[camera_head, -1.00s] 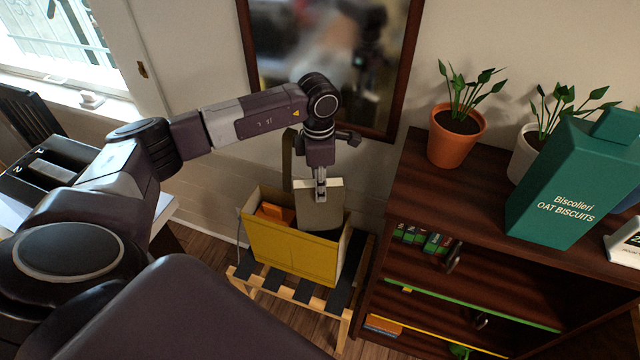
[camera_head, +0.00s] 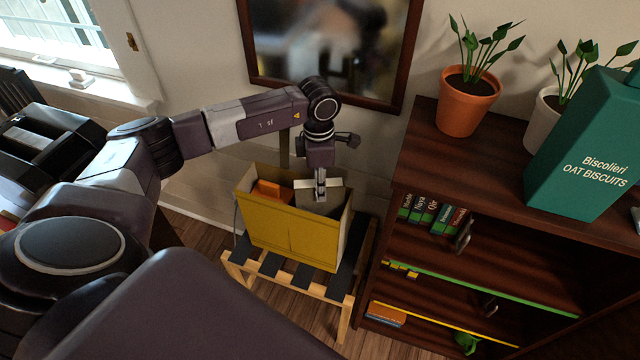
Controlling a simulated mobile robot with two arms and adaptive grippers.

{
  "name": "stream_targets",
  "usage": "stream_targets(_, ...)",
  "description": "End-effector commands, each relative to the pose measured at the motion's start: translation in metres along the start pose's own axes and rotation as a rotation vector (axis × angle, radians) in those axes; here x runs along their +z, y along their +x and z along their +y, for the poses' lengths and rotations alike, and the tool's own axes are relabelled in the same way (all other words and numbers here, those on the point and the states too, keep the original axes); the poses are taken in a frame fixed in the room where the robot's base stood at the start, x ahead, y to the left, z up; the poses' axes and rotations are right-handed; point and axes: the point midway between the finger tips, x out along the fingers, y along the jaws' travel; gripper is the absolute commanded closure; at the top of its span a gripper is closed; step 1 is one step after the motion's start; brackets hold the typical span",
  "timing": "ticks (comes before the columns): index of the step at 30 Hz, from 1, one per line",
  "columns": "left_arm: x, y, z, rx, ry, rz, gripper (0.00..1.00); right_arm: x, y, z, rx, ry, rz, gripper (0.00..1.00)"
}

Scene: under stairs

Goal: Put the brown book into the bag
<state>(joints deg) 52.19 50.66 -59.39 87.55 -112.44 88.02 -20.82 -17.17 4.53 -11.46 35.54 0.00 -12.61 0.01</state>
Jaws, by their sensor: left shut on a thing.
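The yellow bag (camera_head: 290,232) stands open at the top on a slatted wooden stand. My left gripper (camera_head: 320,186) is over the right part of the bag's opening, pointing down. It is shut on the top edge of a book (camera_head: 327,199) with a grey-brown cover and pale page edge. The book's lower part is inside the bag, hidden behind the front wall. An orange item (camera_head: 270,190) is inside the bag to the left of the book. My right gripper is not in view.
The wooden stand (camera_head: 342,300) is beside a dark wooden shelf (camera_head: 430,165). On the shelf top are an orange plant pot (camera_head: 466,104), a white pot (camera_head: 543,122) and a green biscuit box (camera_head: 588,150). A framed mirror (camera_head: 325,45) hangs behind my arm.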

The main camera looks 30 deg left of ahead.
Motion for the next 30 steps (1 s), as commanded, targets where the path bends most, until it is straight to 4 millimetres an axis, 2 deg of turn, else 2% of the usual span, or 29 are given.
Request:
stream_targets(1,0.0,0.009,0.0,0.0,0.0,-0.001,1.0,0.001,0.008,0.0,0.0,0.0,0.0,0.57)
stream_targets(18,-0.001,0.064,0.0,0.001,0.001,-0.001,1.0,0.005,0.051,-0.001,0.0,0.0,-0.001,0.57)
stream_targets(30,-0.001,0.078,0.001,0.001,0.001,-0.001,1.0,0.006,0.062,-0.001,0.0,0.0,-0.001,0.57)
